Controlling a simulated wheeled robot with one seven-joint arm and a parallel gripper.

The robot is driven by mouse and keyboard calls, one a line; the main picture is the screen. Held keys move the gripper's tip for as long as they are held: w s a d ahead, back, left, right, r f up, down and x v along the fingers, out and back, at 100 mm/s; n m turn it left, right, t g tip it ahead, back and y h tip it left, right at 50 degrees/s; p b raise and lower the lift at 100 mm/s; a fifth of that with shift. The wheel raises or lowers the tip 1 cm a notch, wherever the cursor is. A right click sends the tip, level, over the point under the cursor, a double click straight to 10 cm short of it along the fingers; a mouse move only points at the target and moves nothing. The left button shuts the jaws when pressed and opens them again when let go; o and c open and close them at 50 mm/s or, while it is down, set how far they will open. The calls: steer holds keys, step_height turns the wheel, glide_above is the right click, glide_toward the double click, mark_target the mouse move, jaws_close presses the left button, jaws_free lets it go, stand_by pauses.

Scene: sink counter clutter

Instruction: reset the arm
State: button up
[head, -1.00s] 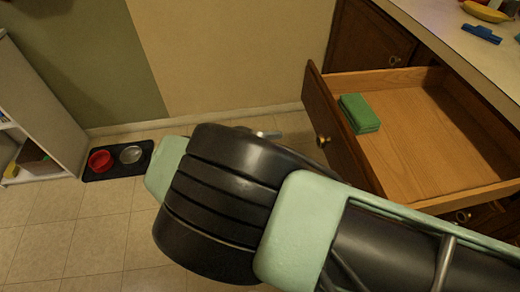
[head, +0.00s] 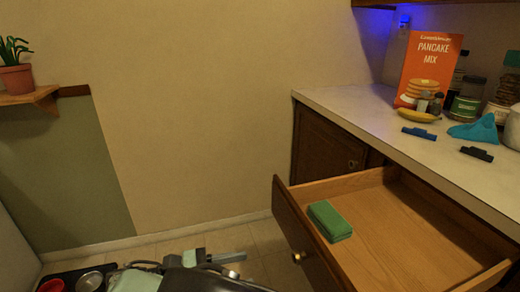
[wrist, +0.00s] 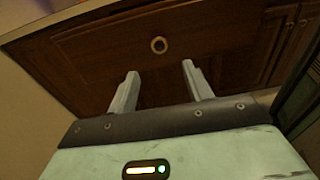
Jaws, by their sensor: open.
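My gripper shows in the wrist view (wrist: 158,88) with its two grey fingers apart and nothing between them. It faces a dark wooden drawer front with a round knob (wrist: 158,45). In the head view my arm is low at the bottom edge, left of the open drawer (head: 400,235). A green block (head: 329,220) lies inside the drawer near its front left corner, apart from my gripper.
The counter (head: 360,110) holds a pancake mix box (head: 428,72), a banana (head: 418,116), clips, a blue cloth (head: 474,130) and jars. A potted plant (head: 16,75) stands on a shelf at left. A red bowl (head: 50,286) and a metal bowl (head: 90,281) are on the floor.

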steer(key=d+r+m+g+y+p, duration=0.4)
steer(key=d+r+g+y, duration=0.35)
steer(key=d, duration=0.25)
steer(key=s+d+r+m+t+y+p, duration=0.1)
steer(key=s+d+r+m+y+p, duration=0.1)
steer(key=s+d+r+m+y, duration=0.3)
steer(key=s+d+r+m+t+y+p, duration=0.1)
steer(key=s+d+r+m+y+p, duration=0.2)
steer(key=s+r, duration=0.6)
steer(key=shift+d+r+m+y, duration=0.4)
steer(key=shift+d+m+y, duration=0.55)
steer(key=shift+d, duration=0.25)
